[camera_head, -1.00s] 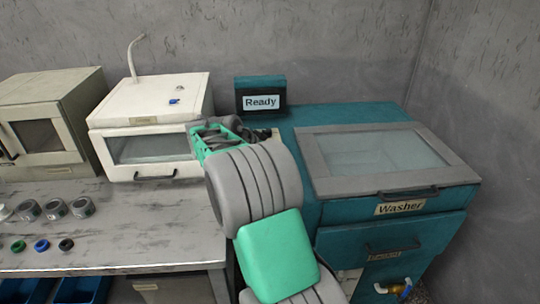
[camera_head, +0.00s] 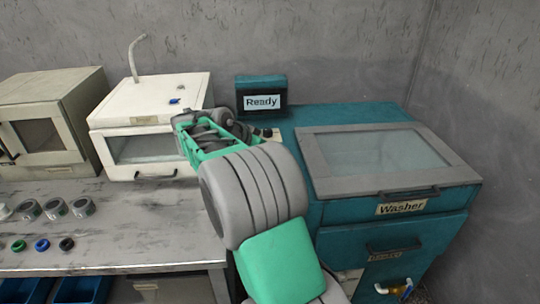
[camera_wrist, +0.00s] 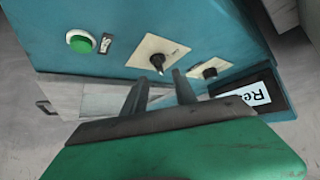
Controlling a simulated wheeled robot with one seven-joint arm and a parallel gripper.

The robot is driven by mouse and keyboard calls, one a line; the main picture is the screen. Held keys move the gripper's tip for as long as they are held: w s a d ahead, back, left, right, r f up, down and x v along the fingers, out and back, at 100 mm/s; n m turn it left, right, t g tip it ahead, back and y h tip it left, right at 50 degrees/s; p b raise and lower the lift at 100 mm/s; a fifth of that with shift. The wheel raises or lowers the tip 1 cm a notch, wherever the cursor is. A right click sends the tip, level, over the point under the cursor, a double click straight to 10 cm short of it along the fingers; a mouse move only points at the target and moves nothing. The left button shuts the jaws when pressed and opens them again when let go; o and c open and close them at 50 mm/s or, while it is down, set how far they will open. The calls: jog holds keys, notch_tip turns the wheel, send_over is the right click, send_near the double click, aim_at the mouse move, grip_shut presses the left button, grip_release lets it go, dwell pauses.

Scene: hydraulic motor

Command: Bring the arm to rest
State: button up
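My arm, grey and green, reaches up in the middle of the head view, its end in front of the white box and the left side of the washer. In the wrist view my gripper (camera_wrist: 160,92) shows two dark fingers with a gap between them and nothing held. Its fingertips point toward a teal panel (camera_wrist: 120,20) with a green button (camera_wrist: 80,41) and two dark knobs on pale plates, the nearer knob (camera_wrist: 157,60) just beyond the fingers. I cannot tell whether the fingers touch anything. In the head view the fingers are hidden behind the wrist.
The teal washer (camera_head: 345,214) has a shut glass lid and a "Ready" display (camera_head: 262,101). A white box (camera_head: 150,95) and a beige oven (camera_head: 45,125) stand on the grey table (camera_head: 130,225). Several metal rings and coloured rings lie at its left. Blue bins sit below.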

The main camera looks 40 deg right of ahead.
jog(key=shift+v, duration=1.7)
